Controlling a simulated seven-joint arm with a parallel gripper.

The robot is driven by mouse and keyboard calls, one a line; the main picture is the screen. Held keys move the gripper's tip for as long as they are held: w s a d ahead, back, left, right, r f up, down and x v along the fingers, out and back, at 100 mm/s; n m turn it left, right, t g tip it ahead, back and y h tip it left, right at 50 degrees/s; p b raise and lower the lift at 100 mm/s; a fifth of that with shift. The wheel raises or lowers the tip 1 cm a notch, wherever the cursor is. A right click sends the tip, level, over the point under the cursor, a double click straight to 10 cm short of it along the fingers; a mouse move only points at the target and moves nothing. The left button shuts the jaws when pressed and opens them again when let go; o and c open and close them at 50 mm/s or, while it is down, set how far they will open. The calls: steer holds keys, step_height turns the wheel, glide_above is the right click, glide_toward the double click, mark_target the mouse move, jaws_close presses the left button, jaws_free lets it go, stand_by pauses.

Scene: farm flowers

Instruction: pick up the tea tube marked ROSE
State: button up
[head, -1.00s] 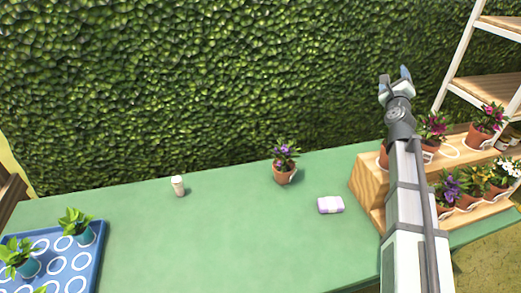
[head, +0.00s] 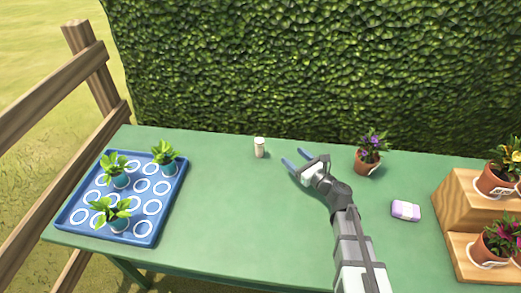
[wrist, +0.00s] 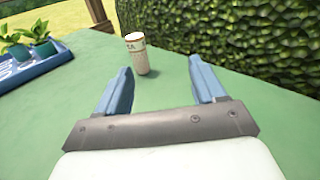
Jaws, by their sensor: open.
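A small pale tube (head: 259,147) stands upright on the green table near the hedge. In the wrist view the tube (wrist: 137,54) is cream with a darker band near its top; the few letters showing are too small to read as a full word. My gripper (head: 293,158) is open and empty, low over the table just right of the tube. In the wrist view the open fingers (wrist: 160,84) point towards the tube, which stands beyond the fingertips, nearer the left finger. Nothing touches the tube.
A blue tray (head: 146,228) with several potted seedlings is at the left. A potted purple flower (head: 368,155) and a lilac-and-white block (head: 405,211) are right of my gripper. A wooden step stand (head: 456,208) with flowerpots is far right. The hedge (head: 300,70) rises behind the table (head: 215,225).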

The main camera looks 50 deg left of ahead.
steer(key=g, duration=0.1)
glide_toward(263, 144)
steer(key=shift+y, duration=0.3)
steer(key=a, duration=0.7)
steer(key=a+f, duration=0.1)
steer(key=a, duration=0.3)
steer(key=shift+s+a, duration=0.25)
steer(key=shift+a, duration=0.1)
steer(key=shift+c, duration=0.3)
steer(key=c, duration=1)
steer(key=shift+r, duration=0.15)
